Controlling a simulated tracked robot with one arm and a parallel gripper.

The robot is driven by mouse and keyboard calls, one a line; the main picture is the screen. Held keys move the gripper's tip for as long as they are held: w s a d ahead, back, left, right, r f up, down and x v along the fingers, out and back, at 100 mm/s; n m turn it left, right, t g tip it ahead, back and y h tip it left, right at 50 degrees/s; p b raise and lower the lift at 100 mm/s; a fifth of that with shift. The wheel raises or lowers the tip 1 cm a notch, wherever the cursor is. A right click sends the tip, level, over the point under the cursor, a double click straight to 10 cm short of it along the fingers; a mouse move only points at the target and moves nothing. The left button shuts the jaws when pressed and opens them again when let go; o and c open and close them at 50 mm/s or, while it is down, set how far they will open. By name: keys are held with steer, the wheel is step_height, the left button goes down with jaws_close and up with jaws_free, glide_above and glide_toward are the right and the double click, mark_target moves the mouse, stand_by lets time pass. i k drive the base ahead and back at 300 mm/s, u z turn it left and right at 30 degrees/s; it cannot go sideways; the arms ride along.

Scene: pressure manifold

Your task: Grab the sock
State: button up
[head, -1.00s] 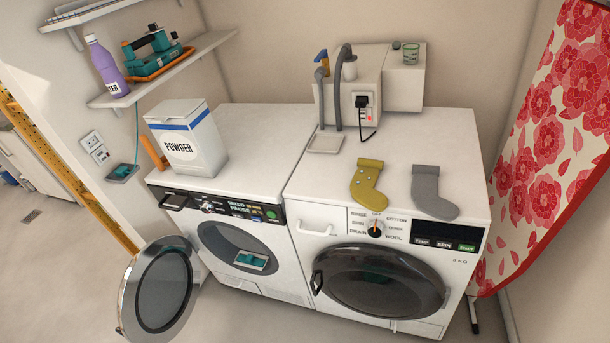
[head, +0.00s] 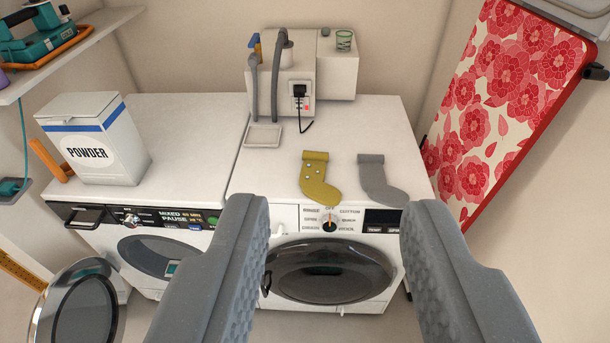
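Two socks lie flat on top of the right washing machine, near its front edge. One is a yellow sock (head: 319,180) with small pale spots. The other is a grey sock (head: 377,180), just to its right and apart from it. My gripper (head: 333,210) is open, its two grey fingers wide apart in the lower part of the view. It is empty, and the fingers are nearer the camera than the machine. Both socks show between and beyond the fingertips, and neither is visibly touched.
The right washing machine (head: 340,268) stands beside the left one (head: 190,218), which has its round door (head: 85,308) open. A powder box (head: 92,145) sits on the left machine. A white unit with hoses (head: 318,65) stands behind. A floral ironing board (head: 500,95) leans at right.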

mark_target(311, 184)
steer(key=u, duration=0.1)
steer(key=i, duration=1)
steer(key=z, duration=0.1)
